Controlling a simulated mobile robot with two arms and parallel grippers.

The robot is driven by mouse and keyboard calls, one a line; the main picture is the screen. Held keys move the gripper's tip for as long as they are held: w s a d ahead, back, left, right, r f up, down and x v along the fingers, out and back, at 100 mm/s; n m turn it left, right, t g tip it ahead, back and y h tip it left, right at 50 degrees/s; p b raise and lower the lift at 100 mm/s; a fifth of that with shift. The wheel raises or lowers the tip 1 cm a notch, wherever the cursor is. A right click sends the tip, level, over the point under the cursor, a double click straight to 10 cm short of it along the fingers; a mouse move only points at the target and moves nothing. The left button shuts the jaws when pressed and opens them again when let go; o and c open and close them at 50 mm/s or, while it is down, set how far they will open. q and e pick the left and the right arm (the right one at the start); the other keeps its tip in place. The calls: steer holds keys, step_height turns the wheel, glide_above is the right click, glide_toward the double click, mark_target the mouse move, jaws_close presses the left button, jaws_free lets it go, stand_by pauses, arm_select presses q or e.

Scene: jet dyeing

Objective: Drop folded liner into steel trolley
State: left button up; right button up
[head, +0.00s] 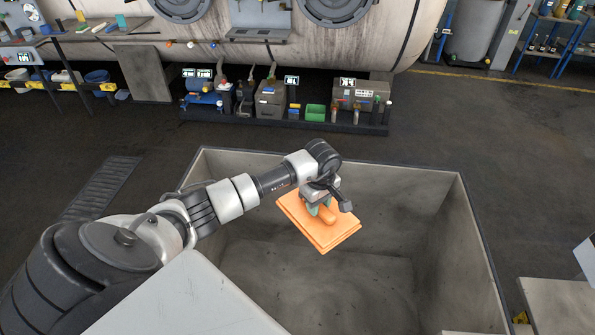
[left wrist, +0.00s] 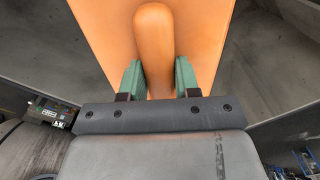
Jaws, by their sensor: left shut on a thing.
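The folded liner (head: 312,232) is an orange flat folded block with a raised rounded ridge on top. My left gripper (head: 321,208) is shut on that ridge and holds the liner over the open steel trolley (head: 421,252). In the left wrist view the liner (left wrist: 205,35) fills the top middle, with the green fingers of my left gripper (left wrist: 158,78) on either side of its ridge. The trolley is a large grey open bin, and its visible floor looks empty. My right gripper is not in view.
A large dyeing vessel (head: 285,45) spans the back. A low dark rack (head: 270,122) with pumps, boxes and a green bin stands before it. A floor grating (head: 103,187) lies at left. A pale surface (head: 560,303) stands at the lower right. Dark floor behind the trolley is clear.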

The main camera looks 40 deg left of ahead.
arm_select(q)
steer(key=shift+f, duration=0.2)
steer(key=o, duration=1.1)
steer(key=shift+c, duration=0.2)
step_height(320, 180, up, 10)
steer(key=b, duration=0.2)
steer(key=shift+b, duration=0.4)
steer(key=shift+r, duration=0.4)
